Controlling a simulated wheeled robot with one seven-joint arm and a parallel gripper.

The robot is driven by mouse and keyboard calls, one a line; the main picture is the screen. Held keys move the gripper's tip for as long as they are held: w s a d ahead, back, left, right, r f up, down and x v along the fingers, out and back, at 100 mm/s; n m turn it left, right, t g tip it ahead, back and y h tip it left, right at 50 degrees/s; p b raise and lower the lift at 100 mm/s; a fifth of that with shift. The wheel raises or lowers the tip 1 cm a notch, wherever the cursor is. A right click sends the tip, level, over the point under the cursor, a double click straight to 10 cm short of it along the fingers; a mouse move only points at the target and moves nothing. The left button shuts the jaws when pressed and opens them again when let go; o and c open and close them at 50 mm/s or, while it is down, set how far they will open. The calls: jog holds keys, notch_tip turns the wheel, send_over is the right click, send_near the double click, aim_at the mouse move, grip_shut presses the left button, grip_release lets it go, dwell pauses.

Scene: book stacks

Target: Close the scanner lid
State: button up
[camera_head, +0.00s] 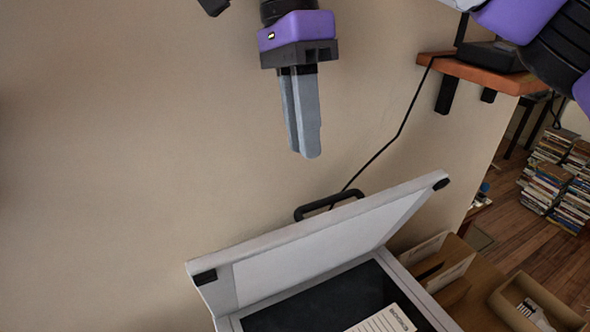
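The scanner lid (310,250) is a pale grey-white panel that stands raised, tilted back toward the wall, with a black handle (330,204) on its upper edge. Below it, the scanner base (415,300) shows its light rim and dark glass (320,308). A printed page (388,322) lies on the glass, cut off by the bottom of the view. My gripper (306,155) points down above the lid, left of the handle and apart from it. Its two grey fingers lie close together with nothing seen between them.
An orange-brown wall shelf (480,76) holds a black device, and a black cable runs down behind the lid. Wooden trays (535,305) stand right of the scanner. Book stacks (560,180) stand on the floor at the far right. The space left of my gripper is clear.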

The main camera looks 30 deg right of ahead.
jog(key=x, duration=0.7)
jog(key=shift+f+p, duration=0.35)
jog(key=shift+p, duration=0.05)
jog(key=shift+c, duration=0.4)
grip_shut()
dwell(0.8)
